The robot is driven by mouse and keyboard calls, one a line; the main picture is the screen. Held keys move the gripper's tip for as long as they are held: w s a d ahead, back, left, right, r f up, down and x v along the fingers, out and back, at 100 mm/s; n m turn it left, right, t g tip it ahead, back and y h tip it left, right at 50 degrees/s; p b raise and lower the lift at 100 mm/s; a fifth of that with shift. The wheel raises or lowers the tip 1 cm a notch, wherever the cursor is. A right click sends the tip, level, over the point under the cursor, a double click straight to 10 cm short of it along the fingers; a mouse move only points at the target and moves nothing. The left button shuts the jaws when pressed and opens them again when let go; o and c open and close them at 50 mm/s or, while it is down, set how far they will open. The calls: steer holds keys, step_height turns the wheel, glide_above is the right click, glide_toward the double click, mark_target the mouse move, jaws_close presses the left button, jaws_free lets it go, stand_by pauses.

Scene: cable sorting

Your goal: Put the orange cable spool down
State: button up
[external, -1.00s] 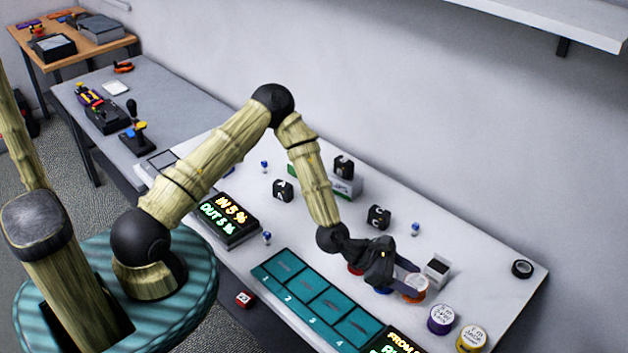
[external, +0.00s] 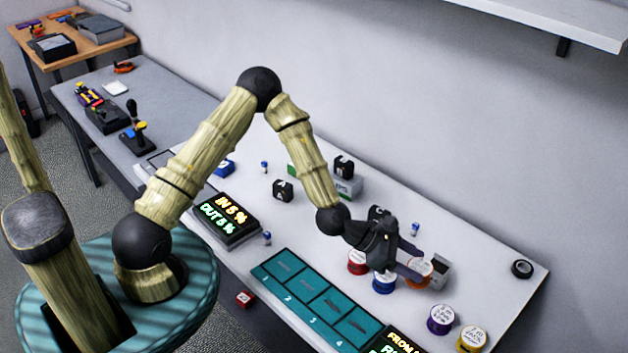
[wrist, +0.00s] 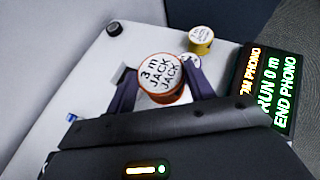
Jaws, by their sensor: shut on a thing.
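The orange cable spool (external: 420,268) has a white top that reads "3 m JACK" in the wrist view (wrist: 160,76). My gripper (external: 417,258) is shut on it, one dark finger on each side, as the wrist view also shows (wrist: 160,92). The spool is upright or nearly so, over the right part of the white table (external: 480,268). Its underside is hidden, so I cannot tell for sure whether it touches the table.
A grey-and-black box (external: 441,268) stands close behind the spool. Red (external: 357,262), blue (external: 383,282), purple (external: 440,319) and yellow (external: 472,339) spools stand nearby. A teal tray (external: 262,270) lies in front. A black tape roll (external: 522,269) sits by the right edge, with bare table around it.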

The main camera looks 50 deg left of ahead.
steer(key=shift+w+a+r, duration=0.1)
steer(key=shift+w+a, duration=0.15)
steer(key=shift+w, duration=0.15)
steer(key=w+a+p, duration=0.2)
steer(key=w+a, duration=0.7)
steer(key=a, duration=0.1)
steer(key=shift+a, duration=0.4)
steer(key=shift+w, duration=0.1)
steer(key=shift+f+p, duration=0.8)
steer(key=shift+f, duration=2.3)
steer(key=shift+f, duration=0.1)
steer(key=shift+f+p, duration=0.5)
steer(key=shift+f, duration=1.25)
